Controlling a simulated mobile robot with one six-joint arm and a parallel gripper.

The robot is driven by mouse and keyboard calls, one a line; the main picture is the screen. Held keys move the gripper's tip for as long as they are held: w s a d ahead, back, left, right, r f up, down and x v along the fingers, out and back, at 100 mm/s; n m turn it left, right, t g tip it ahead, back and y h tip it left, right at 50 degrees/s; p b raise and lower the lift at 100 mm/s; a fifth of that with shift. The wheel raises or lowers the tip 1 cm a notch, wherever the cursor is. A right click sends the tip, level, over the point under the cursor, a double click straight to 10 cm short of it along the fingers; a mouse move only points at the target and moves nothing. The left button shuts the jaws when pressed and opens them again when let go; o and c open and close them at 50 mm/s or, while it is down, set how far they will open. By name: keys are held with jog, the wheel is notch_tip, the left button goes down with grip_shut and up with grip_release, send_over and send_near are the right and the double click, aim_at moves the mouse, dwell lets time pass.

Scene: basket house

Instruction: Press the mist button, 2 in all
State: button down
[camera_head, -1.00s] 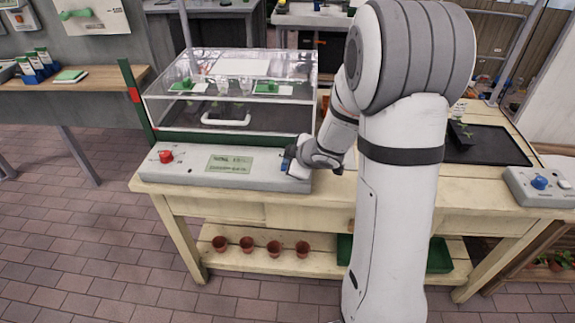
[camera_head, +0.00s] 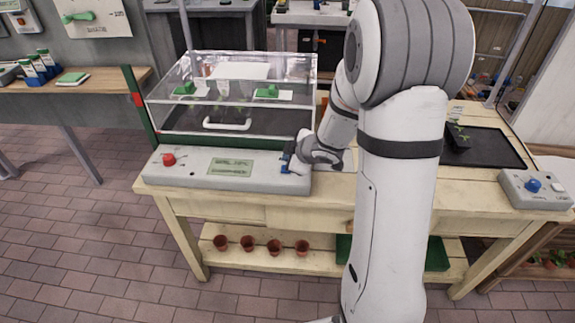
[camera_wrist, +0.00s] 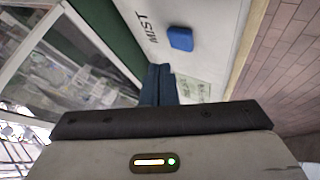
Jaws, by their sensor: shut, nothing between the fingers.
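The mist button is a blue block (camera_wrist: 180,38) beside the printed word MIST on the pale panel in the wrist view. In the head view it shows as a small blue spot (camera_head: 285,170) at the right end of the grey control panel (camera_head: 180,180). My gripper (camera_head: 289,150) is over that end of the panel. Its dark blue fingers (camera_wrist: 159,72) are shut and empty in the wrist view, just short of the button in the picture. A gap shows between the fingertips and the button. Their exact height above the panel is hard to tell.
A red knob (camera_head: 168,159) and a greenish display (camera_head: 230,168) are on the same panel. A clear-sided box (camera_head: 235,110) with a white handle stands right behind it. A grey box with a blue knob (camera_head: 533,185) sits at the bench's right end.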

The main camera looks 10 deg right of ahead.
jog(key=shift+r+p, duration=1.6)
jog(key=shift+r, duration=0.35)
jog(key=shift+f, duration=0.1)
dwell(0.9)
jog(key=s+d+r+m+h, duration=0.6)
jog(key=s+r+m, duration=0.1)
jog(key=r, duration=0.3)
jog(key=s+a+r+m+g+y, duration=0.1)
jog(key=s+a+m+g, duration=0.1)
jog(key=s, duration=0.8)
jog(key=s+a+r+m+g+y, duration=0.1)
jog(key=s+a+r+m+g, duration=0.1)
jog(key=s, duration=0.8)
jog(key=a+m+g, duration=0.1)
jog(key=a+m, duration=0.1)
jog(key=shift+s+m+g, duration=0.3)
jog(key=shift+m, duration=0.1)
